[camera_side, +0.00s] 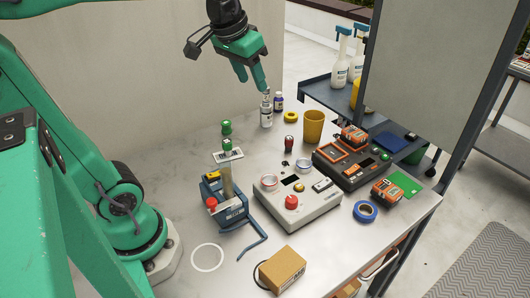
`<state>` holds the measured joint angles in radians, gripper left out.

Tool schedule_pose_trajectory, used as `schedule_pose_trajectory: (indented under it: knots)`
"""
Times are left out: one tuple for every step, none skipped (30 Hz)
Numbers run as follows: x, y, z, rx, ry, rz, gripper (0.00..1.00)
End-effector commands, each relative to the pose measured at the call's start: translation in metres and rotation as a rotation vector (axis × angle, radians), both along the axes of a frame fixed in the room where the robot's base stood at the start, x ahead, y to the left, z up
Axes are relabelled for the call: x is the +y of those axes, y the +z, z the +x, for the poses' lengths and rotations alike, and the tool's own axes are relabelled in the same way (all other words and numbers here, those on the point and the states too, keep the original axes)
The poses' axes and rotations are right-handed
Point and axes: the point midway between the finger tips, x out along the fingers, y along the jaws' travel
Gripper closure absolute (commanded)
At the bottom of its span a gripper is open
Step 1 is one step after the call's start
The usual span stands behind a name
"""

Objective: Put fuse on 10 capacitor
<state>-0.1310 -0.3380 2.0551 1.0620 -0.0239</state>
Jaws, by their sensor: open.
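My gripper (253,80) is green and open, pointing down at the back of the metal table. Its fingertips are just above or beside the top of a small clear and white bottle (266,112); I cannot tell whether they touch it. I cannot make out for certain which things are the fuse and the 10 capacitor. A small red and dark upright part (290,144) stands mid-table. A green-capped part (226,127) sits above another green part (227,145) near a white label plate (228,156), over a blue clamp stand (226,208).
A grey box with a red button (297,211) and a dark orange-trimmed box (348,170) fill the middle right. The table's back left is clear.

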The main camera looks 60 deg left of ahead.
Motion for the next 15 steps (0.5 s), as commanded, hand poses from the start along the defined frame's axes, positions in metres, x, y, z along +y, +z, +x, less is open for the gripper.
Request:
schedule_pose_trajectory:
  knots:
    - [-0.007,-0.003,-0.012,-0.015,-0.018,0.003,0.55]
    - [-0.010,-0.006,-0.019,-0.023,-0.027,0.004,0.55]
    - [-0.014,-0.010,-0.027,-0.034,-0.039,0.006,0.55]
    - [-0.017,-0.013,-0.033,-0.040,-0.047,0.007,0.55]
    - [-0.019,-0.016,-0.039,-0.048,-0.057,0.008,0.55]
    - [-0.023,-0.021,-0.047,-0.059,-0.069,0.010,0.55]
    - [-0.025,-0.025,-0.053,-0.065,-0.077,0.011,0.55]
    - [-0.028,-0.028,-0.059,-0.073,-0.087,0.012,0.55]
    - [-0.031,-0.033,-0.066,-0.083,-0.098,0.013,0.55]
    - [-0.032,-0.037,-0.071,-0.088,-0.105,0.014,0.55]
    - [-0.034,-0.040,-0.075,-0.095,-0.112,0.015,0.55]
    - [-0.036,-0.045,-0.081,-0.103,-0.121,0.015,0.55]
    - [-0.038,-0.048,-0.085,-0.107,-0.128,0.016,0.55]
    - [-0.039,-0.051,-0.088,-0.112,-0.133,0.017,0.55]
    - [-0.040,-0.054,-0.092,-0.117,-0.138,0.017,0.55]
